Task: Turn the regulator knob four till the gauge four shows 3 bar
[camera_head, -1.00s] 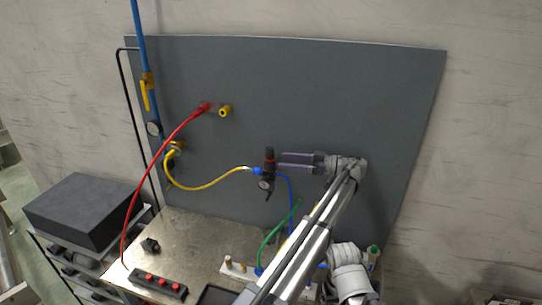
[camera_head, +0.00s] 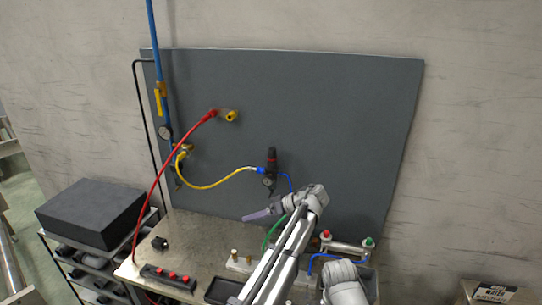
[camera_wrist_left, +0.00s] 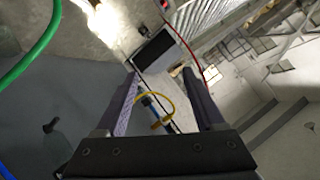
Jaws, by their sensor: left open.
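The regulator with its black knob (camera_head: 271,155) and a red ring is mounted on the grey panel, between the yellow and blue hoses. Its small round gauge (camera_head: 268,182) sits at its lower part; the reading is too small to tell, and I cannot read a number four on it. My left gripper (camera_head: 247,217) is below the knob, apart from it, with its fingers pointing left over the workbench. In the left wrist view its two fingers (camera_wrist_left: 160,78) are spread with nothing held between them. My right gripper is out of view.
A red hose (camera_head: 160,170) and a yellow hose (camera_head: 215,184) hang from the panel (camera_head: 330,110). A green hose (camera_head: 272,235) runs close to my left gripper. A strip with red buttons (camera_head: 168,277) lies on the workbench (camera_head: 205,235). A dark box (camera_head: 92,210) stands left.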

